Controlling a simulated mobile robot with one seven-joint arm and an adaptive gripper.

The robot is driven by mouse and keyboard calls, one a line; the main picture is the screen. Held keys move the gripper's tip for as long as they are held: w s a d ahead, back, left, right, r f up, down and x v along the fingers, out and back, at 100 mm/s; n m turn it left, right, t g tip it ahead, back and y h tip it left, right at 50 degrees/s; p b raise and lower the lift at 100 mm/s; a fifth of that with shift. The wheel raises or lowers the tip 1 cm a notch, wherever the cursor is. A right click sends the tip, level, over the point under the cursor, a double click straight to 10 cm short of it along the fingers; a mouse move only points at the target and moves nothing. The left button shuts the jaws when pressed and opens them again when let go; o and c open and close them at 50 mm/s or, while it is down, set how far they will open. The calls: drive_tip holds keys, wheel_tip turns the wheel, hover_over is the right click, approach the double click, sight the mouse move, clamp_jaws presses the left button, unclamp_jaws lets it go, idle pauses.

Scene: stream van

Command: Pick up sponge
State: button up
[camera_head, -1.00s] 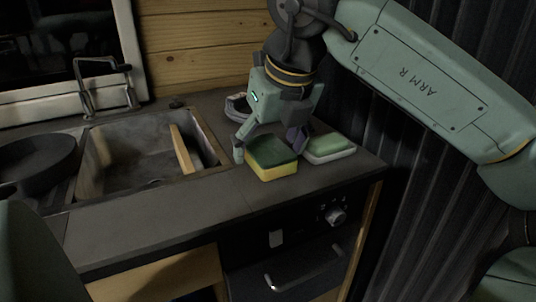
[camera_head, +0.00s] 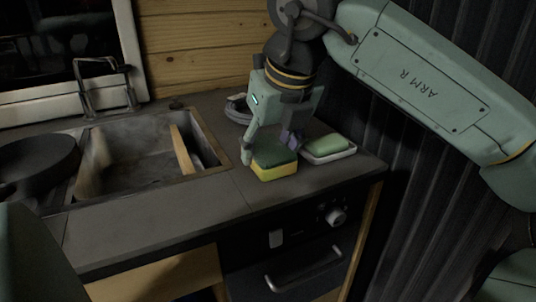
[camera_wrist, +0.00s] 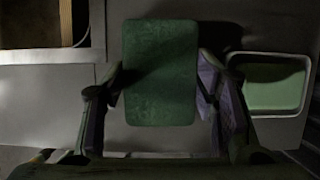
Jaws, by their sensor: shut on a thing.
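The sponge (camera_head: 273,166) has a green top and a yellow lower side. It is on the dark counter to the right of the sink; whether it touches the counter or is just off it I cannot tell. My gripper (camera_head: 270,158) points down from above with a finger on either side of the sponge, shut on it. In the wrist view the sponge's green face (camera_wrist: 160,72) fills the space between my two gripper fingers (camera_wrist: 160,98).
A light dish with a green bar (camera_head: 327,145) sits close to the right of the sponge. It also shows in the wrist view (camera_wrist: 274,88). The sink (camera_head: 140,160) with a wooden board in it lies to the left. A dark round pan (camera_head: 38,160) is at far left. The counter's front strip is clear.

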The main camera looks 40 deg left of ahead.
sight(265, 144)
drive_tip(key=shift+r, duration=0.1)
drive_tip(key=shift+c, duration=0.4)
drive_tip(key=shift+r, duration=0.6)
wheel_tip(265, 144, up, 2)
drive_tip(key=shift+r, duration=0.2)
drive_tip(key=s+d+r, duration=0.1)
drive_tip(key=s+d, duration=0.1)
drive_tip(key=s, duration=0.5)
drive_tip(key=s+d+b, duration=0.1)
drive_tip(key=s+d, duration=0.2)
drive_tip(key=s, duration=0.5)
drive_tip(key=shift+s+r, duration=0.15)
drive_tip(key=shift+r, duration=0.2)
drive_tip(key=shift+o, duration=1.3)
drive_tip(key=c, duration=0.5)
